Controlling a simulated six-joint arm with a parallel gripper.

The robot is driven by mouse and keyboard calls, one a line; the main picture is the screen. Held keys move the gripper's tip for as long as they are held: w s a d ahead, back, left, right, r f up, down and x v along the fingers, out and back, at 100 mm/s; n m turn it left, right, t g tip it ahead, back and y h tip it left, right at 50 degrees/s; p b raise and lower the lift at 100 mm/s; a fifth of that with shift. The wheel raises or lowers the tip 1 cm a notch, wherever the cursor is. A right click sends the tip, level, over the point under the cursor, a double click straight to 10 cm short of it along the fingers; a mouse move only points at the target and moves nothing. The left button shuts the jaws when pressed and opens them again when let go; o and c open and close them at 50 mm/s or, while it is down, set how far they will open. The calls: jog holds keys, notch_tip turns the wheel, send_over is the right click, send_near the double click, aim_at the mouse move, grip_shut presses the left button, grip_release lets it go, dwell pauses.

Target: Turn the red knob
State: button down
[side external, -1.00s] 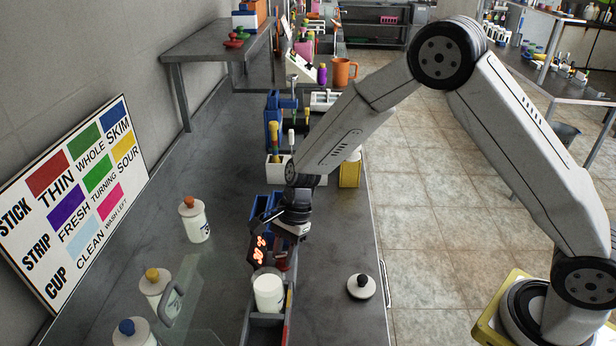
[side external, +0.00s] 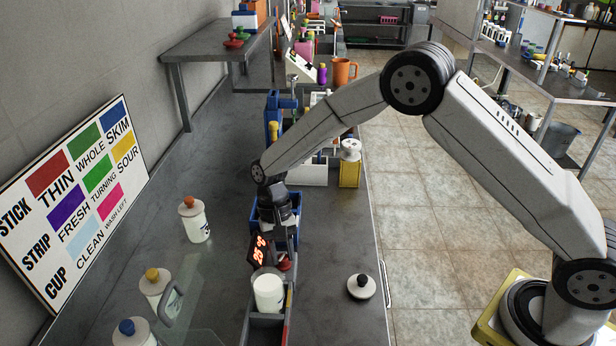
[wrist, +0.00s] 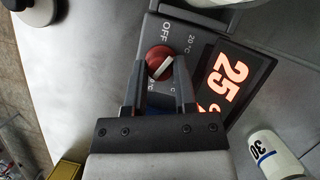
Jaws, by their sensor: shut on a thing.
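The red knob (wrist: 158,58) is round with a pale pointer mark and sits on a dark grey panel printed with "OFF" and "20 °C". In the wrist view, the two fingers of my gripper (wrist: 158,74) are on either side of it and shut on it. In the side external view, the knob (side external: 285,265) shows as a small red patch below my gripper (side external: 287,254). Beside the knob, a black display (wrist: 230,82) shows a glowing "25"; the rest of its reading is partly hidden. The display (side external: 259,250) also shows in the side view.
A white container (side external: 268,292) stands just in front of the display. A round lid with a black knob (side external: 361,286) lies to the right on the bench. Several capped bottles, including an orange-capped one (side external: 195,220), stand left. A blue bin (side external: 262,206) is behind my gripper.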

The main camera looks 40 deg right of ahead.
jog(key=shift+n+h, duration=0.6)
jog(key=shift+n, duration=0.9)
jog(key=shift+c, duration=2.1)
grip_release()
jog(key=shift+a, duration=0.1)
jog(key=shift+w+r, duration=0.1)
jog(key=shift+r, duration=0.05)
jog(key=v, duration=0.7)
jog(key=shift+w+r, duration=0.2)
jog(key=shift+w, duration=0.05)
